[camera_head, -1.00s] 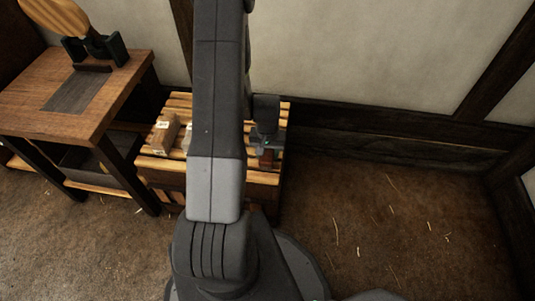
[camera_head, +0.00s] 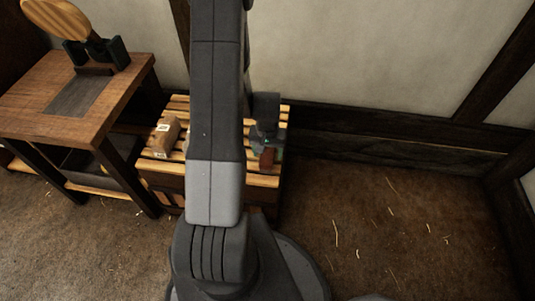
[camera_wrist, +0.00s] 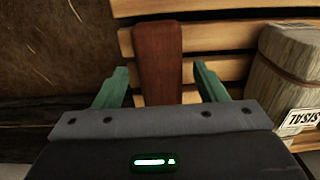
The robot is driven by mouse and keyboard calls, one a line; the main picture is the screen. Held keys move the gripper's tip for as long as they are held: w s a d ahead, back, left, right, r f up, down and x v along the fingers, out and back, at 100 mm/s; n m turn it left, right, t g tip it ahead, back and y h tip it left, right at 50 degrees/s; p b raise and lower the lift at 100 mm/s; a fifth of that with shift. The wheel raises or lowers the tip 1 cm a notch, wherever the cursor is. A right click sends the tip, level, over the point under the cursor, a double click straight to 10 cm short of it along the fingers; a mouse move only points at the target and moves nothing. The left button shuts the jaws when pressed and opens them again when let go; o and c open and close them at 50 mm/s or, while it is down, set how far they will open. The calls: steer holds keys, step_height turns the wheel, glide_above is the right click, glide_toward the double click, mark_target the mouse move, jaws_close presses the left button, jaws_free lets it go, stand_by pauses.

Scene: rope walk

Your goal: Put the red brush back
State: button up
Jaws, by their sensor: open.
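A reddish-brown wooden bar lies on a slatted wooden stand (camera_head: 178,187). It looks like the red brush (camera_wrist: 157,60), though no bristles show. In the wrist view it runs between the two green fingers of my gripper (camera_wrist: 160,84), with a gap on each side. My gripper is open, and its palm hides the bar's near end. In the head view the brush (camera_head: 267,158) is a small red-brown patch at the stand's right side, just below my gripper (camera_head: 266,143), partly covered by it.
A labelled bundle (camera_wrist: 292,62) marked SISAL lies to the right in the wrist view. A wooden table (camera_head: 110,85) with a pale round paddle (camera_head: 57,18) in a dark holder stands at left. Brown floor with straw bits (camera_head: 400,225) is open at right. A wall stands behind.

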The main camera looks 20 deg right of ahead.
mark_target(268, 154)
step_height(268, 154, up, 10)
steer(key=p, duration=0.2)
steer(key=shift+f, duration=0.2)
steer(key=shift+s, duration=0.1)
